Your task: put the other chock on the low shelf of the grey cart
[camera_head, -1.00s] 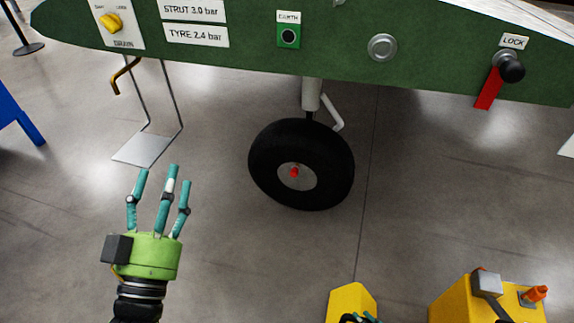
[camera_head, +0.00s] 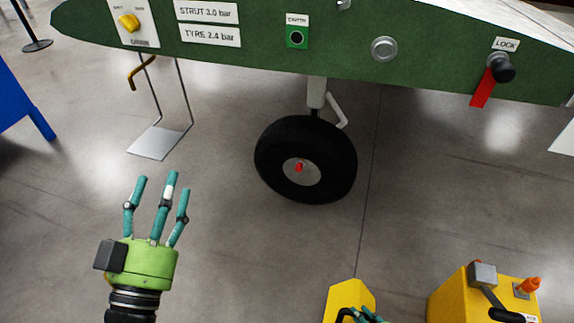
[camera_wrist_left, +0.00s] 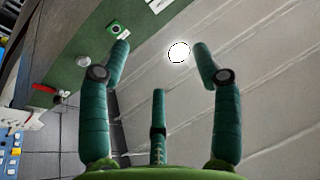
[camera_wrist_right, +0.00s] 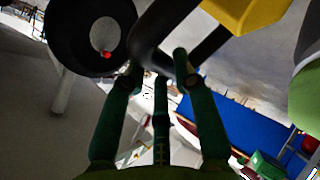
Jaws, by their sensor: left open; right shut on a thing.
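A yellow chock (camera_head: 350,299) with a black loop handle (camera_wrist_right: 148,52) hangs at the bottom of the head view, partly cut off. My right gripper (camera_head: 372,317) is shut on its handle; only some fingers show there. In the right wrist view my right gripper (camera_wrist_right: 160,78) has its fingers at the black handle, with the yellow body (camera_wrist_right: 245,12) beyond. My left gripper (camera_head: 157,185) is open and empty, fingers spread, over the floor; it also shows open in the left wrist view (camera_wrist_left: 160,70). I cannot make out the grey cart or its low shelf.
A black wheel (camera_head: 277,160) stands on the floor below a green wing panel (camera_head: 240,65). A yellow unit (camera_head: 455,305) with a lever and orange knob stands at the lower right. A metal step (camera_head: 160,142) and a blue object (camera_head: 18,100) are at the left. Floor around the wheel is clear.

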